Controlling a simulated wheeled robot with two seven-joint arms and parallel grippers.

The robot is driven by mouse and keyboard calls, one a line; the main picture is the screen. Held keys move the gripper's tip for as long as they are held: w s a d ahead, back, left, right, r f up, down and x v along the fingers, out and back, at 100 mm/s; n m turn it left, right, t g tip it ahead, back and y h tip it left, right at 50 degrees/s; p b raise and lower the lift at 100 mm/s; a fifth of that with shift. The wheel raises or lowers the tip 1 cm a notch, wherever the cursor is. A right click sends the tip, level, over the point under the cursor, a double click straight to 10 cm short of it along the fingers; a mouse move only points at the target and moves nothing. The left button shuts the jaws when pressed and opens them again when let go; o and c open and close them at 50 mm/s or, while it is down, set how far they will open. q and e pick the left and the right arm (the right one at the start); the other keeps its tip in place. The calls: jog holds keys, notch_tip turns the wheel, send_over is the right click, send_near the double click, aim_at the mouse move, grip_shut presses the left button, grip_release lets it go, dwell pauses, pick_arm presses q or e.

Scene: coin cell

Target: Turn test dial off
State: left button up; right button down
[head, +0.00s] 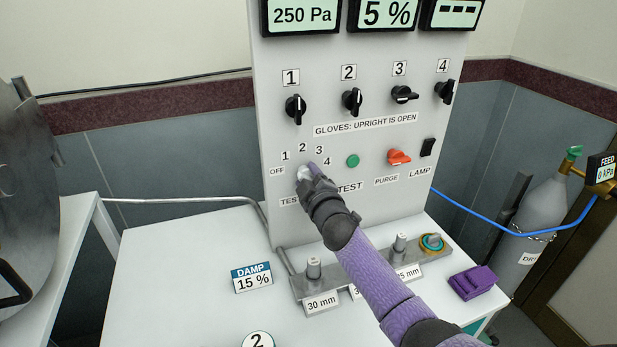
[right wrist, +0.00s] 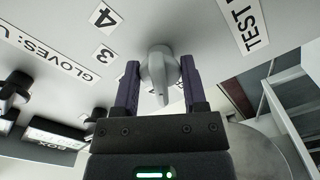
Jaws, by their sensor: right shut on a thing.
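The test dial (head: 303,174) is a pale grey knob low on the left of the upright panel, ringed by the labels OFF, 1, 2, 3 and 4. It shows closer in the right wrist view (right wrist: 158,68), with a narrow pointed end. My right gripper (head: 312,171) is at the dial, shut on it, with one purple finger on each side in the right wrist view (right wrist: 159,84). The gripper covers part of the dial in the head view, and I cannot tell which label it points to. My left gripper is not in view.
Black glove knobs (head: 352,101) line the panel above. A green button (head: 352,160), an orange purge knob (head: 398,157) and a black lamp switch (head: 427,147) are to the right. A metal rail with pegs (head: 400,245) stands on the white table (head: 185,255) below my forearm.

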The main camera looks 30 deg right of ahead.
jog(key=shift+n, duration=2.3)
jog(key=shift+c, duration=0.7)
grip_release()
jog(key=shift+s, duration=0.15)
jog(key=p+v, duration=0.2)
jog(key=v, duration=0.7)
jog(key=shift+s, duration=0.35)
